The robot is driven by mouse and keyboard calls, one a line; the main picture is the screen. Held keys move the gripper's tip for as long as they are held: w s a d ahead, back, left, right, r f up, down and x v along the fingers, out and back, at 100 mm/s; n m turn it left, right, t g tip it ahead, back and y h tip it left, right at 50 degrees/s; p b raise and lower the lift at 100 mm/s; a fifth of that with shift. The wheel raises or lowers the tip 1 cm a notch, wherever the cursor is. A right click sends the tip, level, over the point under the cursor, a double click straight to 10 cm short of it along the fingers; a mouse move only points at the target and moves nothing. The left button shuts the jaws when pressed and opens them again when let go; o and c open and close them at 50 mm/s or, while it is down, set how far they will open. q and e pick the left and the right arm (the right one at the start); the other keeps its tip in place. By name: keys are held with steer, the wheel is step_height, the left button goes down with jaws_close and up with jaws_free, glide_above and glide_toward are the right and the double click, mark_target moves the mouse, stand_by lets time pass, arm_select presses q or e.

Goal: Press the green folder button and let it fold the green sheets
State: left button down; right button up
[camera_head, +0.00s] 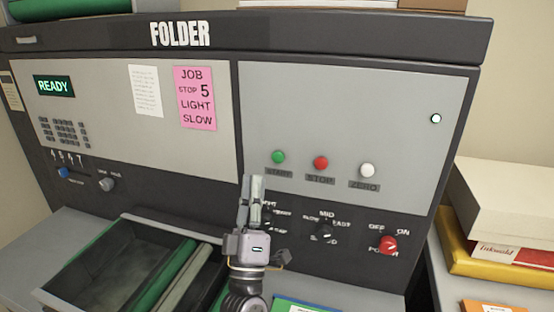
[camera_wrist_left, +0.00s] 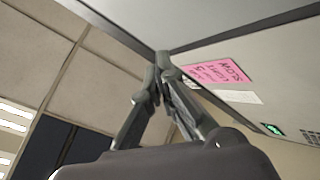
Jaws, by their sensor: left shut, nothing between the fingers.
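The folder machine (camera_head: 340,95) fills the head view, with a lit READY display (camera_head: 53,86) at its left. The green START button (camera_head: 278,157) sits on the right panel, left of a red STOP button (camera_head: 320,162) and a white ZERO button (camera_head: 367,170). My left gripper (camera_head: 254,180) is shut and empty. Its fingertips point up, just below and left of the green button in the picture; I cannot tell how far they are from the panel. In the left wrist view the closed fingers (camera_wrist_left: 161,60) point at the machine; the button is not visible there. My right gripper is not in view.
A pink note (camera_head: 194,97) reads JOB STOP 5 LIGHT SLOW. Knobs and a red power knob (camera_head: 388,244) lie below the buttons. A dark tray (camera_head: 75,265) with green edges is at lower left. Boxes (camera_head: 505,205) are stacked at right.

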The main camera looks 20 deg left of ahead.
mark_target(278, 157)
arm_select(q)
steer(key=w+b, duration=0.2)
steer(key=w, duration=0.5)
steer(key=shift+w+d, duration=0.15)
steer(key=shift+w, duration=0.2)
stand_by(1.1)
steer(key=shift+w+b, duration=0.3)
steer(key=shift+w, duration=0.1)
